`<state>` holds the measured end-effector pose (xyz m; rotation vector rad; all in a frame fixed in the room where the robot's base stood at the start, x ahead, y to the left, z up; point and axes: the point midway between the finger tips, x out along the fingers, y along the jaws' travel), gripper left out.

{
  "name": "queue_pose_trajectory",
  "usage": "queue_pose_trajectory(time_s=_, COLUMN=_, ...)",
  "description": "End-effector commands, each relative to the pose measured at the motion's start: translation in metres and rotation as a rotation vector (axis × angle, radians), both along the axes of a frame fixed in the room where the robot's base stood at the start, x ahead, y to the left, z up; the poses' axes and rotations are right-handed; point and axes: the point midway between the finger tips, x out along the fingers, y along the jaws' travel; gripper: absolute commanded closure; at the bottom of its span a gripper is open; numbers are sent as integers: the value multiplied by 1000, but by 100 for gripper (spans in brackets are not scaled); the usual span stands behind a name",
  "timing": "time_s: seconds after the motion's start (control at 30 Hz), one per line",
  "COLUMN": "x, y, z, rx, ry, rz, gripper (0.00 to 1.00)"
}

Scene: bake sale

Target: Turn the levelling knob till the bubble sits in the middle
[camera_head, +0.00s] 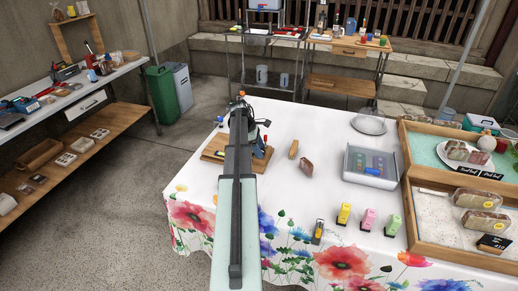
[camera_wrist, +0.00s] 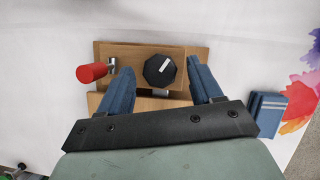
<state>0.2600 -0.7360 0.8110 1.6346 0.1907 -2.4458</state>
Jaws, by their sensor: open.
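The black many-sided knob (camera_wrist: 158,73) with a white mark on top sits on a wooden board (camera_wrist: 195,55) in the wrist view. My gripper (camera_wrist: 162,66) is open, its blue fingers to the left and right of the knob with gaps on both sides. I cannot tell how far above the knob the fingertips are. A red cylinder (camera_wrist: 92,73) with a metal end is left of the knob. In the head view the wooden board (camera_head: 214,152) is partly hidden behind my arm. I see no bubble in either view.
A blue block-like thing (camera_wrist: 268,108) lies right of the board. In the head view a grey case (camera_head: 371,167), a brown piece (camera_head: 306,165) and yellow, pink and green small items (camera_head: 344,214) stand to the right. The white cloth has clear room behind the board.

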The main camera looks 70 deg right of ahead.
Motion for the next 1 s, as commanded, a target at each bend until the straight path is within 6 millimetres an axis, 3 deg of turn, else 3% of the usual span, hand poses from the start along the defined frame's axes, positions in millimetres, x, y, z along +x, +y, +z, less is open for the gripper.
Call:
queue_pose_trajectory(time_s=0.2, x=0, y=0, z=0, rx=0, ry=0, rz=0, gripper=35)
queue_pose_trajectory(time_s=0.77, x=0, y=0, z=0, rx=0, ry=0, rz=0, gripper=89)
queue_pose_trajectory(time_s=1.0, x=0, y=-1, z=0, rx=0, ry=0, rz=-17, gripper=91)
